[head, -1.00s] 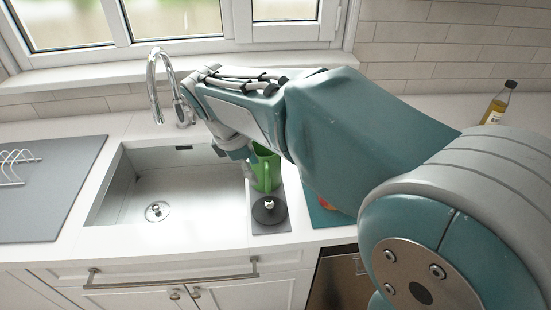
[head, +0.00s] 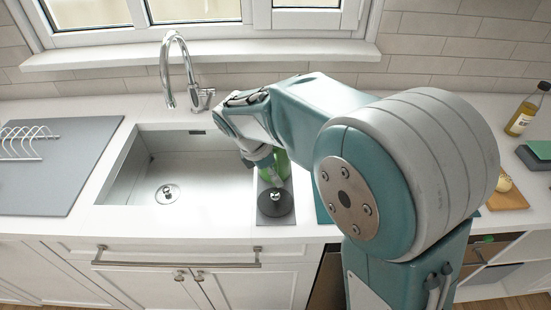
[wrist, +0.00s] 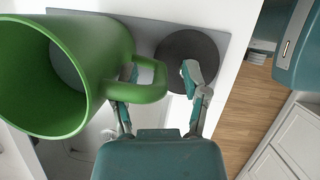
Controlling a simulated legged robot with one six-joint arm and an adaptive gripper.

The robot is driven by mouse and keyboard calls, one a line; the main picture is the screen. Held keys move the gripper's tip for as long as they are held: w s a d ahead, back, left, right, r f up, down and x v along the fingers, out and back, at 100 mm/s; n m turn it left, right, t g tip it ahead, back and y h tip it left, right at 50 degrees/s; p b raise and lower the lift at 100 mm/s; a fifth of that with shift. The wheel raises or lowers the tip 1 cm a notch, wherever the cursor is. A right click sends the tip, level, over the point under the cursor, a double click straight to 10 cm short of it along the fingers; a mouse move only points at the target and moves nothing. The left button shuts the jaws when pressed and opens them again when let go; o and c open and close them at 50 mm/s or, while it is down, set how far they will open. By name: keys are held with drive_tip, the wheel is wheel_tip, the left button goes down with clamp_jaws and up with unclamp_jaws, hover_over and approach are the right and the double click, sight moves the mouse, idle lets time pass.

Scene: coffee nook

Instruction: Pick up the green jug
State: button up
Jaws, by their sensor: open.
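The green jug (wrist: 95,50) fills the left of the wrist view, its open mouth facing the lower left and its handle reaching right. My gripper (wrist: 158,76) is open at the handle. The left finger shows through or right behind the handle's opening; the right finger stands apart on the handle's outer side. I cannot tell whether either finger touches it. In the head view the jug (head: 282,164) stands on a grey mat right of the sink, partly hidden by my gripper and arm.
A dark round disc with a knob (head: 275,202) lies on the grey mat (head: 264,184) in front of the jug. The sink (head: 205,165) and its tall faucet (head: 168,70) are to the left. A bottle (head: 527,108) stands far right.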

drive_tip(key=shift+x, duration=0.85)
drive_tip(key=shift+a, duration=0.4)
drive_tip(key=shift+a+f, duration=0.1)
drive_tip(key=shift+a, duration=0.1)
drive_tip(key=shift+c, duration=1)
drive_tip(key=c, duration=0.6)
drive_tip(key=shift+d, duration=0.4)
clamp_jaws()
